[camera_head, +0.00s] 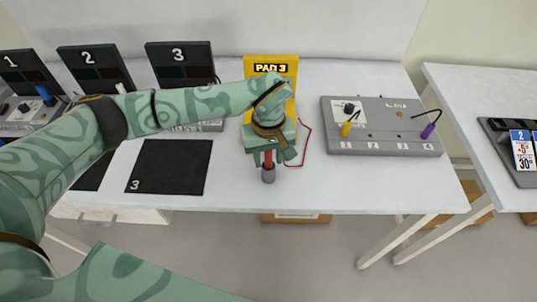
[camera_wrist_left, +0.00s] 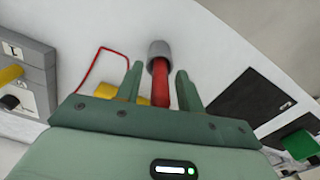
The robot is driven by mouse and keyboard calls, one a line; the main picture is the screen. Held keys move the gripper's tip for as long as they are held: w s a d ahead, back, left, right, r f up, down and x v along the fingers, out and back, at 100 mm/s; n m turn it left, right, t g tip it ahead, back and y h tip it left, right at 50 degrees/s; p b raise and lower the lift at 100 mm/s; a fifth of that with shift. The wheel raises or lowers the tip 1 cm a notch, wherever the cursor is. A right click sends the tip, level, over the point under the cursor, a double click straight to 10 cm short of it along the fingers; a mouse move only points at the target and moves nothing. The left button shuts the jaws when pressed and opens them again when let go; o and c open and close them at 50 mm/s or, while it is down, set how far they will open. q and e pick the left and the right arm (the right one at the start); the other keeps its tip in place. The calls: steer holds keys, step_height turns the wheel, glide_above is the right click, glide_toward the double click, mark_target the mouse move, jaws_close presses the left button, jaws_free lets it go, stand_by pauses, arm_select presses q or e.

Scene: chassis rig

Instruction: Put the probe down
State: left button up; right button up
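The red probe (camera_head: 268,158) stands upright with its lower end in a small grey cup (camera_head: 268,174) near the table's front edge. In the left wrist view, the red probe (camera_wrist_left: 160,88) lies between my fingers and its end is in the grey cup (camera_wrist_left: 159,50). My left gripper (camera_head: 269,161) is around the probe; its fingertips (camera_wrist_left: 160,72) are open, with a small gap on each side of the red shaft. The probe's upper part is hidden by the gripper. A thin red wire (camera_head: 304,152) curves beside it. My right gripper is not in view.
A yellow PAD 3 board (camera_head: 270,66) stands behind the gripper. A grey box (camera_head: 380,140) with yellow and purple plugs is to the right. A black mat marked 3 (camera_head: 169,167) is to the left. Dark panels 1, 2 and 3 line the back left.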

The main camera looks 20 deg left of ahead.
arm_select(q)
step_height(320, 180, up, 12)
steer(key=shift+r+p, duration=0.1)
steer(key=shift+p, duration=0.75)
steer(key=shift+r, duration=0.1)
